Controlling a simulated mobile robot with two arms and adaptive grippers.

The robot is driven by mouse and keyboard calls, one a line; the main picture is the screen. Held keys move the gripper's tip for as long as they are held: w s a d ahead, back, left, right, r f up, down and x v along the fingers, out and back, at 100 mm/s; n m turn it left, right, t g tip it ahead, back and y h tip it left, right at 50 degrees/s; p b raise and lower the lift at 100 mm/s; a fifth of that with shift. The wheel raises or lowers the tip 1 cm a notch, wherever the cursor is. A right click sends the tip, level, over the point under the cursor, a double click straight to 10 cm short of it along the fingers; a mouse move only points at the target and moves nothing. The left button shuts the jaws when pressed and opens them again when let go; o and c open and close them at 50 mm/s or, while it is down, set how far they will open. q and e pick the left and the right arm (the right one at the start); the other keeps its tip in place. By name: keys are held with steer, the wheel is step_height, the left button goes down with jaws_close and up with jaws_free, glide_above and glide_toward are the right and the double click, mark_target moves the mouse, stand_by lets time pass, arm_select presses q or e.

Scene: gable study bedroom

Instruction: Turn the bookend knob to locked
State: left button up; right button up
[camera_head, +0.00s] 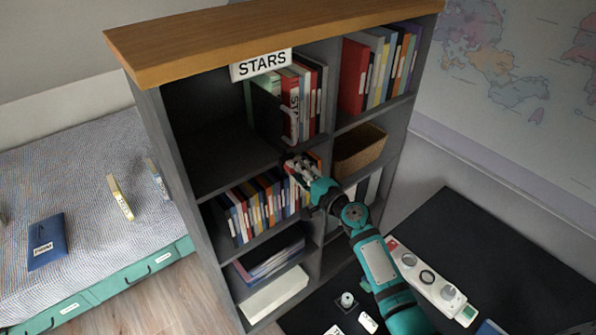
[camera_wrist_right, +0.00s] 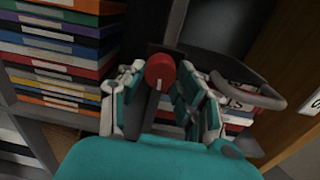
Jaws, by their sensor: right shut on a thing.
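The red bookend knob (camera_wrist_right: 160,70) sits between the fingers of my right gripper (camera_wrist_right: 155,92) in the right wrist view. A short pale mark shows on its near side. My right gripper (camera_head: 300,169) is shut on the knob and covers most of it in the head view. The dark bookend (camera_head: 265,112) stands upright against the left end of the upper book row. A curved grey handle (camera_wrist_right: 252,82) shows beside the gripper in the wrist view. I cannot read a locked marking. My left gripper is not in view.
A wicker basket (camera_head: 360,152) sits right of the gripper. The shelf space left of the bookend is empty. A bed (camera_head: 85,175) with books stands left; a dark desk (camera_head: 480,245) stands right.

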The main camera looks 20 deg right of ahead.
steer(key=shift+m, duration=0.6)
steer(key=o, duration=1.1)
steer(key=shift+o, duration=0.2)
steer(key=v, duration=1.2)
steer(key=shift+f, duration=0.1)
